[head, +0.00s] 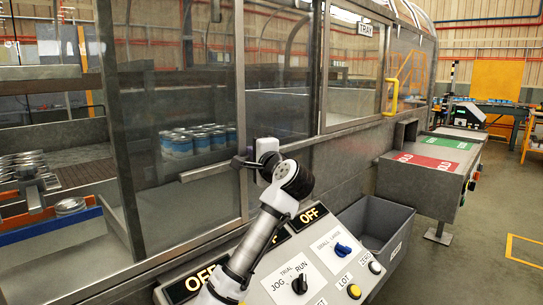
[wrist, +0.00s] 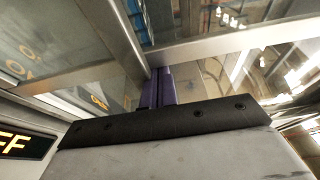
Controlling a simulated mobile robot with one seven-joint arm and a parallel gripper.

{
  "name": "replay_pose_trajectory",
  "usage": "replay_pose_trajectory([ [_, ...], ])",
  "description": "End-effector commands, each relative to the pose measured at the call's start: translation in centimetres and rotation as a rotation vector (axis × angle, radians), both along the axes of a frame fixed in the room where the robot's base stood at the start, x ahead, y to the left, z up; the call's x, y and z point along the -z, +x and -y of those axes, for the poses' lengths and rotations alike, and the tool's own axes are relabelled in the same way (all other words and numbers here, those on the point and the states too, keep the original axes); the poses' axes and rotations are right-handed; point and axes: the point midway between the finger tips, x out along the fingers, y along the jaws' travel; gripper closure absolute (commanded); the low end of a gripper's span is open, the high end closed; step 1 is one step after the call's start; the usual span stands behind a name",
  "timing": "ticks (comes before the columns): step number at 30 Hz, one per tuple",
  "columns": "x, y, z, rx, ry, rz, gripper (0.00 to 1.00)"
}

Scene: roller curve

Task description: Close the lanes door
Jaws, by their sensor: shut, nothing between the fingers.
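A clear panel in a grey metal frame (head: 118,130), which looks like the lanes door, stands in the left half of the machine's front. Left of its upright is a gap, with stacked cans (head: 30,165) in the lanes behind it. No label on this panel is readable. My gripper (head: 240,162) is shut and empty at the panel's right-hand upright, by a horizontal metal bar (head: 210,171). In the wrist view its purple fingers (wrist: 158,88) point at a metal frame bar (wrist: 215,42). I cannot tell whether they touch it.
A control panel with knobs (head: 300,283) and OFF displays (head: 310,215) slopes below my arm. A grey bin (head: 370,225) stands right of it. Farther right are a panel labelled TRAY (head: 365,29), a yellow handle (head: 391,97) and a table with green and red plates (head: 437,150).

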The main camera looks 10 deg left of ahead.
Motion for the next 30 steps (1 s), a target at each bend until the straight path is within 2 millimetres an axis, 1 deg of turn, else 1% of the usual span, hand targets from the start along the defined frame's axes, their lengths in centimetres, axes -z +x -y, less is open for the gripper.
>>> replay_pose_trajectory([
  [1,0.3,-1.0,-1.4,-0.006,-0.005,0.003,1.0],
  [3,0.4,-2.8,-2.9,-0.008,-0.004,0.005,1.0],
  [5,0.4,-4.4,-4.3,-0.008,-0.005,0.006,1.0],
  [12,0.2,-11.4,-9.4,-0.01,-0.002,0.005,1.0],
  [18,0.1,-16.7,-13.2,-0.01,-0.002,0.004,1.0],
  [24,0.0,-20.7,-16.0,-0.009,-0.003,0.002,1.0],
  [30,0.0,-23.0,-17.7,-0.006,-0.002,0.002,1.0],
])
